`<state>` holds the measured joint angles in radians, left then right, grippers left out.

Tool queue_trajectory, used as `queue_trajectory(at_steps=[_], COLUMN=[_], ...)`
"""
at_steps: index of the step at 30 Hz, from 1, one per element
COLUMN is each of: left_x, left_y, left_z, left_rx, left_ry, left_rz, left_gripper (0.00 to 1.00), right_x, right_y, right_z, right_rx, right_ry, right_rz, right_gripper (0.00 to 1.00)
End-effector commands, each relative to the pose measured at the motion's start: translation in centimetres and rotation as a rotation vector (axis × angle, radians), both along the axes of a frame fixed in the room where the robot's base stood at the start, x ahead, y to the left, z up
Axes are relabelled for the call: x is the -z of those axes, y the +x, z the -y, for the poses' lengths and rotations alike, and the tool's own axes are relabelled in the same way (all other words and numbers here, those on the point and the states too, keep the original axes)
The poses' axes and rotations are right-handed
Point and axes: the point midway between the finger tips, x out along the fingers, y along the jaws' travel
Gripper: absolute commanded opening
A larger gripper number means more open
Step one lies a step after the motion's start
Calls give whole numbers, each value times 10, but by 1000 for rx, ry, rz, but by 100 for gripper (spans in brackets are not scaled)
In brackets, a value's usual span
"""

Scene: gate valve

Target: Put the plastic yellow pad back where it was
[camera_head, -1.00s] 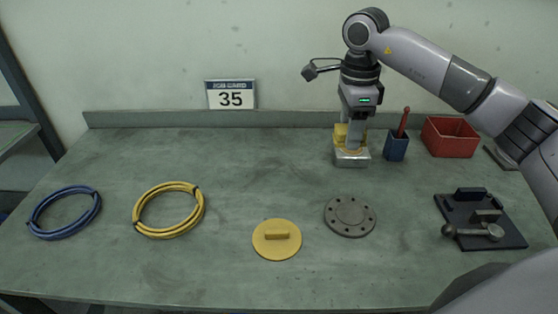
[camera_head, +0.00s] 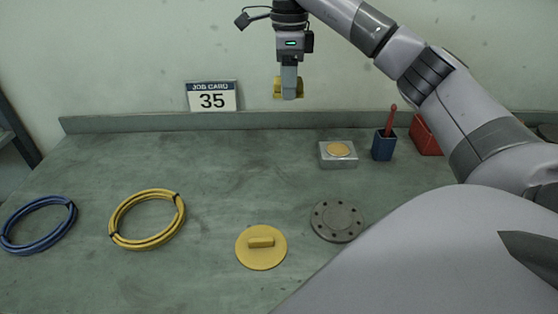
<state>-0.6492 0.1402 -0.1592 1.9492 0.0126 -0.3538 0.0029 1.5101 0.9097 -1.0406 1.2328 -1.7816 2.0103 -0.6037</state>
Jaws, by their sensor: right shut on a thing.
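My right gripper (camera_head: 289,92) is shut on a small yellow piece (camera_head: 279,88), raised in the air in front of the back wall, above the bench's back edge. The fingers hide the middle of the piece; yellow shows on both sides. A flat yellow disc with a raised grip bar (camera_head: 261,257) lies on the bench at the front middle. I cannot tell for sure which of the two is the plastic yellow pad. A silver block with a round tan top (camera_head: 338,155) stands at the back right, apart from the gripper. My left gripper is not in view.
A grey bolt-holed flange (camera_head: 338,220) lies right of the disc. A yellow hose coil (camera_head: 147,219) and a blue coil (camera_head: 38,227) lie left. A blue holder (camera_head: 383,146) and red box (camera_head: 425,137) stand back right. The middle bench (camera_head: 230,175) is clear.

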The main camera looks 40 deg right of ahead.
Motion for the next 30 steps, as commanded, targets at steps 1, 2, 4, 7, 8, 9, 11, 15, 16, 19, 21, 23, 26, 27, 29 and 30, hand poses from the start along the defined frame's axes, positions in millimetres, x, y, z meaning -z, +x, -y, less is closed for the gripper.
queue_trajectory(at_steps=[1,2,4,7,8,9,11,15,16,19,21,23,26,27,29,30], left_x=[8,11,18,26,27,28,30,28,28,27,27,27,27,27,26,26], left_y=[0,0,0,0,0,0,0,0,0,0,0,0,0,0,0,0], left_z=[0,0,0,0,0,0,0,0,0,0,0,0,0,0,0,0], left_rx=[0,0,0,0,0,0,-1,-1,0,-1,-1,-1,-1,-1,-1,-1], left_ry=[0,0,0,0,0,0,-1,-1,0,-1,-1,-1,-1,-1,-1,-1], left_rz=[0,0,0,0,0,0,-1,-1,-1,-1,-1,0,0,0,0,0], left_gripper=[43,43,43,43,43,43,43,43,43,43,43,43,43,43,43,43], right_x=[15,22,38,60,65,75,88,120,126,140,146,149,157,162,171,178], right_y=[0,-1,-1,-1,-1,-1,-1,-1,-1,-1,0,0,-1,-1,-1,-1], right_z=[0,0,-1,-1,-1,-1,0,0,0,0,0,0,0,0,0,-1], right_rx=[-1,-1,-2,-2,-3,-2,-1,-1,-1,-1,0,0,-1,-1,-1,-1], right_ry=[0,0,0,1,0,0,-1,-2,-2,-1,-1,-1,-2,-1,-1,0], right_rz=[-6,-5,-6,-6,-5,-6,-7,-6,-6,-3,-2,-1,-3,-3,-5,-4], right_gripper=[18,18,18,18,18,18,18,18,18,18,18,18,18,18,18,18])
